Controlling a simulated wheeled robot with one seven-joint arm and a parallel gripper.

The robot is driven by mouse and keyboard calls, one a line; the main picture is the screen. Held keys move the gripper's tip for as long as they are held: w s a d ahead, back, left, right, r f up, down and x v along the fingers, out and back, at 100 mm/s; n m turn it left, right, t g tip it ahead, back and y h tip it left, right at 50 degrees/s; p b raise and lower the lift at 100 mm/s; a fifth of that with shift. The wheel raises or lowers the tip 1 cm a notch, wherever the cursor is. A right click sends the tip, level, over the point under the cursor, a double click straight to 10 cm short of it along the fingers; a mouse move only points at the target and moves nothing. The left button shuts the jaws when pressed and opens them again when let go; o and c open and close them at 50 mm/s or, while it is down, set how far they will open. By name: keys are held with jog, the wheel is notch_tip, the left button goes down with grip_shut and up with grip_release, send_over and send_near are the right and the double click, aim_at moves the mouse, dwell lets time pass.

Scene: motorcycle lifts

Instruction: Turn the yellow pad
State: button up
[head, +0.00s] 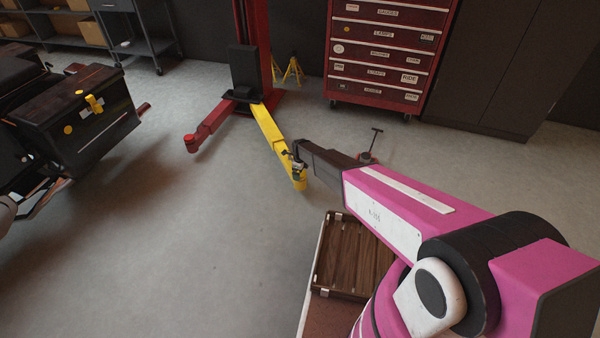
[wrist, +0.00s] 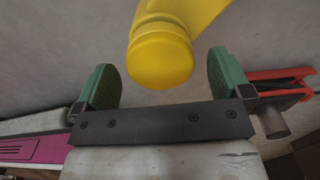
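The yellow pad (head: 299,184) is the rounded end of a yellow lift arm (head: 270,131) that reaches forward from the red lift post. In the wrist view the yellow pad (wrist: 160,62) shows as a thick round end, with the arm running off past the top edge. My gripper (head: 298,168) is at this end in the head view and partly covers it. In the wrist view my gripper (wrist: 162,78) is open, with one green finger on each side of the pad and a visible gap on both sides. I cannot tell how deep the pad lies between the fingers.
A red lift arm (head: 210,124) spreads left from the post (head: 253,40). A motorcycle with a black case (head: 80,118) stands at left. A red tool chest (head: 386,50) stands at the back. A wooden tray (head: 350,262) lies near my arm. The floor at centre left is clear.

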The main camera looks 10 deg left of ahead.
notch_tip(320, 180, up, 11)
jog(key=shift+f, duration=0.15)
dwell(0.5)
dwell(0.4)
jog(key=s+d+r+n, duration=0.6)
jog(key=s+d+r, duration=0.2)
jog(key=d, duration=0.6)
jog(key=s+d+r+n, duration=0.7)
jog(key=d+r, duration=0.3)
jog(key=d, duration=0.5)
jog(key=s+d+r+n, duration=0.6)
jog(key=s+d+r, duration=0.3)
jog(key=d, duration=0.6)
jog(key=shift+s+d+r+n, duration=0.2)
jog(key=shift+s+r+n, duration=0.1)
jog(key=shift+s+n, duration=0.1)
